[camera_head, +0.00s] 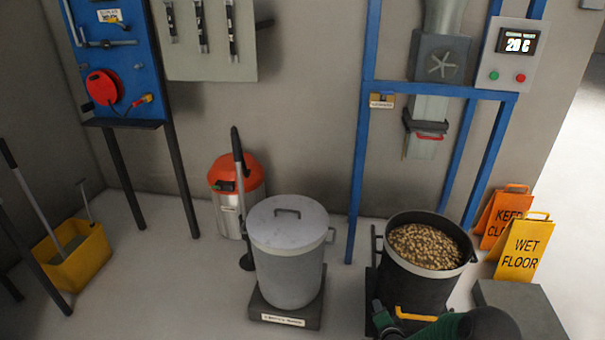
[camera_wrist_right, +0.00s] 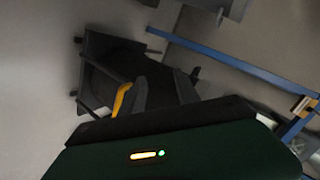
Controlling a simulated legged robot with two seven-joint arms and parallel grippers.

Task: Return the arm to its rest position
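My right arm comes in at the bottom edge of the head view, green and black. My right gripper (camera_head: 382,318) is beside the yellow handle (camera_head: 416,314) at the front of the dark bucket (camera_head: 415,284), which is full of tan pellets. In the right wrist view, the two dark fingers of the right gripper (camera_wrist_right: 160,84) stand apart with nothing visible between them. The yellow handle (camera_wrist_right: 121,100) shows just left of the left finger; I cannot tell whether they touch. My left gripper is in neither view.
A blue frame (camera_head: 361,165) with a chute (camera_head: 429,110) and control box (camera_head: 508,55) rises behind the bucket. A lidded grey bucket (camera_head: 288,262) stands to the left. Wet-floor signs (camera_head: 523,247) and a grey block (camera_head: 520,308) are on the right. Floor at left is partly clear.

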